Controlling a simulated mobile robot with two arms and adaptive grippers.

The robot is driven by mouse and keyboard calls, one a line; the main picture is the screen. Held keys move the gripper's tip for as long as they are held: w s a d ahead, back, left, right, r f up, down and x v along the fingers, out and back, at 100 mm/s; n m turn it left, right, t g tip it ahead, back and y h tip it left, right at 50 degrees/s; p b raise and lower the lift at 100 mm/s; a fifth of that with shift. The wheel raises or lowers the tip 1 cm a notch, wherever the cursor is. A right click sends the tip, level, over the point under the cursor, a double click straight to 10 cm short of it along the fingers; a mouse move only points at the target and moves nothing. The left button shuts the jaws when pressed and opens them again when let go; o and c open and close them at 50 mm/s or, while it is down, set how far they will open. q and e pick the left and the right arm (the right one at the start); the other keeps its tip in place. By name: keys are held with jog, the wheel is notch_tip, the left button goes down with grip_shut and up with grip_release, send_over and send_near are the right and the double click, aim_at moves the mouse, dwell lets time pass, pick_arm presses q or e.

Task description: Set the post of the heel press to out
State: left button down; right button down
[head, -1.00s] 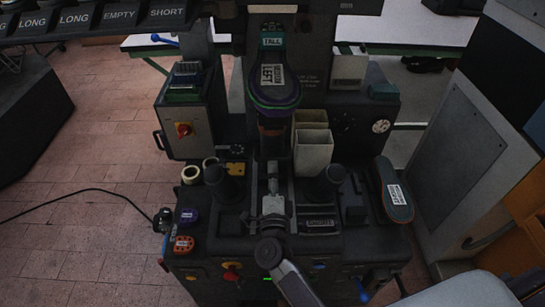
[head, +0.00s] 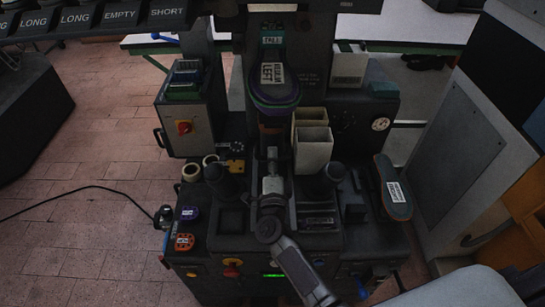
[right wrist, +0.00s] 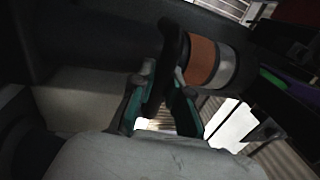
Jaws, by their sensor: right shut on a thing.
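The heel press (head: 300,225) stands in the middle of the head view. Its post shows as a pale metal piece (head: 272,185) in the central channel, below the shoe form (head: 272,85) with a purple and green rim. My right gripper (head: 270,200) is at the near end of the post, its arm coming from below. In the right wrist view its teal-sided fingers (right wrist: 160,100) are closed on a dark handle (right wrist: 168,60), beside a cylinder with orange and silver bands (right wrist: 208,62). The fingers partly hide the handle. My left gripper is not in view.
Open tiled floor (head: 90,220) lies left.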

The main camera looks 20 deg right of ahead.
jog(key=shift+s, duration=0.1)
jog(key=r+p+v, duration=0.2)
jog(key=r+v, duration=0.1)
jog(key=v, duration=1.3)
jog(key=shift+s+a+f+p, duration=0.2)
jog(key=shift+s+f+p, duration=0.1)
jog(key=shift+s, duration=0.35)
jog(key=c, duration=1.4)
grip_release()
jog(key=shift+c, duration=0.2)
jog(key=o, duration=0.3)
jog(key=shift+s+r, duration=0.15)
jog(key=shift+s, duration=0.05)
